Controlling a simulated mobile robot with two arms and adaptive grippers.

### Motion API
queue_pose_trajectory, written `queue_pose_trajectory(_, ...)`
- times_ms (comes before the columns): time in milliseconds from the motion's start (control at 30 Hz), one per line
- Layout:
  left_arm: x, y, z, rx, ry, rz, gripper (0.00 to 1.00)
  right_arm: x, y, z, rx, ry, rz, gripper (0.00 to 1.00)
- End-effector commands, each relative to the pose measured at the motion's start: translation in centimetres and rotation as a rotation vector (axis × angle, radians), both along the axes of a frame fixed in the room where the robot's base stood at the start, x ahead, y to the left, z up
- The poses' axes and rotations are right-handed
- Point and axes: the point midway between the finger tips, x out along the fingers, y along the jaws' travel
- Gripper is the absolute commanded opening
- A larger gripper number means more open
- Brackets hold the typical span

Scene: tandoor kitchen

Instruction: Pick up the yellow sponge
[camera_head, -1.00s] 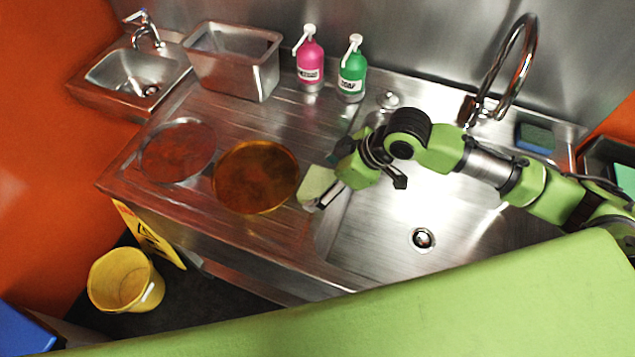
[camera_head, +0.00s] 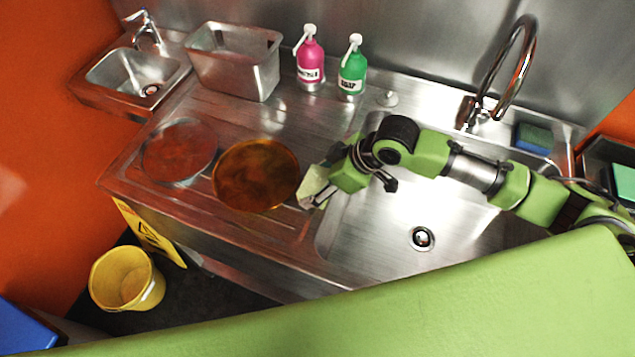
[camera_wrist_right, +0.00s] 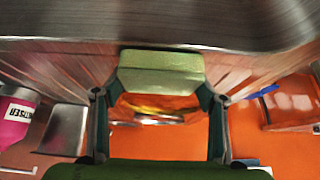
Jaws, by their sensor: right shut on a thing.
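The yellow sponge, a pale yellow-green block, is at the left edge of the sink basin in the head view (camera_head: 312,188) and is partly covered by a finger. My right gripper (camera_head: 323,181) is shut on it. In the right wrist view, the sponge (camera_wrist_right: 161,72) sits between the fingertips of the right gripper (camera_wrist_right: 161,95), one finger at each side. I cannot tell whether the sponge touches the counter. My left gripper is not in view.
Left of the sponge, an amber plate (camera_head: 256,176) and a reddish plate (camera_head: 179,152) lie on the drainboard. A pink bottle (camera_head: 310,62), a green bottle (camera_head: 352,70) and a metal bin (camera_head: 236,62) stand behind. The tall faucet (camera_head: 513,68) rises behind the basin (camera_head: 400,225).

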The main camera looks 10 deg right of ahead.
Motion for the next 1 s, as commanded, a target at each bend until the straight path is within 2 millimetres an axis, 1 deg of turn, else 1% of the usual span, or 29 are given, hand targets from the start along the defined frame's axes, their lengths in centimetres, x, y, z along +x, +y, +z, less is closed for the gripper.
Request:
queue_pose_trajectory(167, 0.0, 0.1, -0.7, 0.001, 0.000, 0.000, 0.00, 0.1, 0.0, 1.2, 0.001, -0.006, 0.001, 0.56)
queue_pose_trajectory(267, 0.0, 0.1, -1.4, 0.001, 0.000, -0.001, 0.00, 0.2, 0.0, 2.6, 0.001, -0.007, 0.000, 0.56)
queue_pose_trajectory(300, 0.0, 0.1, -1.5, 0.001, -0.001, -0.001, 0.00, 0.0, 0.3, 3.4, 0.003, -0.007, 0.003, 0.56)
queue_pose_trajectory(367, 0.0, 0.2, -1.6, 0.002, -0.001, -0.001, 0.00, -0.8, 1.2, 4.5, 0.004, -0.006, 0.006, 0.56)
queue_pose_trajectory(567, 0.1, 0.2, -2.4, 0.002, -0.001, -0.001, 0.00, -3.4, 4.1, 9.3, 0.006, -0.011, 0.008, 0.56)
queue_pose_trajectory(600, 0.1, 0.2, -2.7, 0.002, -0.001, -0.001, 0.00, -4.2, 5.1, 9.6, 0.006, -0.007, 0.009, 0.56)
queue_pose_trajectory(700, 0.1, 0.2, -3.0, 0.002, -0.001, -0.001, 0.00, -5.9, 6.9, 10.7, 0.005, -0.005, 0.008, 0.56)
queue_pose_trajectory(800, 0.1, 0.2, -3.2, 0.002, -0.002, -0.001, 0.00, -7.3, 8.4, 11.6, 0.005, -0.004, 0.007, 0.56)
queue_pose_trajectory(1000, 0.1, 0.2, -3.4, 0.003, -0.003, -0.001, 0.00, -8.8, 10.1, 12.7, 0.003, -0.003, 0.002, 0.56)
